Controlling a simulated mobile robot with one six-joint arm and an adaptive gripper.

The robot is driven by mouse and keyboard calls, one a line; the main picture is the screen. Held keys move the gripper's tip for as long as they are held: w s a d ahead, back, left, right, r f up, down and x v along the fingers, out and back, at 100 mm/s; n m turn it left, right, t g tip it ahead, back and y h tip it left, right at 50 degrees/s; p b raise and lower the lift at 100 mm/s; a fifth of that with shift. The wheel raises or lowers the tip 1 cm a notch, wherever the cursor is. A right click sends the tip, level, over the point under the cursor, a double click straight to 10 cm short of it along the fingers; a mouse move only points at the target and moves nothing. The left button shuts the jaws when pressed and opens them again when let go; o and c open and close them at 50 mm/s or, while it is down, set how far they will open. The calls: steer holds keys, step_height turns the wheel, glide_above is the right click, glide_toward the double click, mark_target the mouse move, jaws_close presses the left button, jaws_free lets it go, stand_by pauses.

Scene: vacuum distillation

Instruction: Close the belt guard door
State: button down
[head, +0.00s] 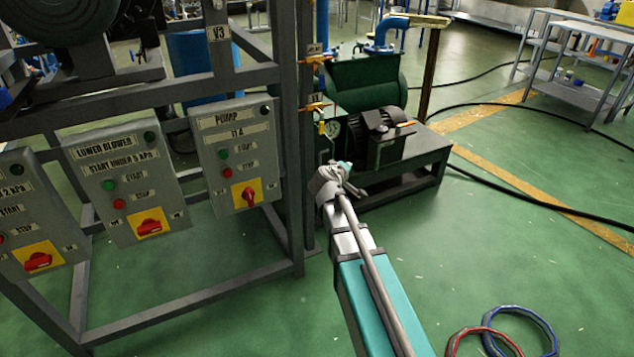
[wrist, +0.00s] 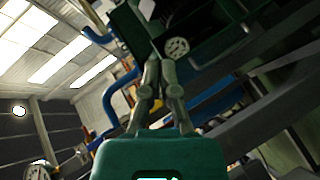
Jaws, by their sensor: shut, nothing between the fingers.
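The belt-driven pump unit stands beyond my arm in the head view, with a dark green housing (head: 365,92) and a dark motor (head: 375,127) on a black base frame. I cannot clearly pick out the belt guard door or tell how far open it is. In the wrist view a dark green panel (wrist: 131,32) lies just past my fingertips, and may be part of the guard. My gripper (wrist: 158,66) is shut and empty, close to that panel; contact cannot be told.
A pressure gauge (wrist: 176,47) is close to the fingertips. A grey frame post (head: 292,130) and the PUMP control box (head: 238,150) stand left of my arm. Blue pipes (wrist: 118,95) run nearby. Hoses (head: 525,320) lie on the open green floor at right.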

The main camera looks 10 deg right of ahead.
steer(key=w+a+f+n+t+y+b, duration=0.2)
steer(key=w+a+f+n+t+b, duration=0.1)
steer(key=f+b, duration=0.4)
steer(key=w+a+f+n+t+y+b, duration=0.2)
steer(key=w+a+f+n+b, duration=0.3)
steer(key=b, duration=0.6)
steer(key=shift+w+a+f+n+t+b, duration=0.35)
steer(key=shift+w+f+n+t, duration=0.15)
steer(key=shift+w+f+n, duration=0.35)
steer(key=w+d, duration=0.1)
steer(key=w, duration=0.8)
steer(key=shift+w+d, duration=0.35)
steer(key=shift+d+f, duration=0.1)
steer(key=shift+d, duration=0.1)
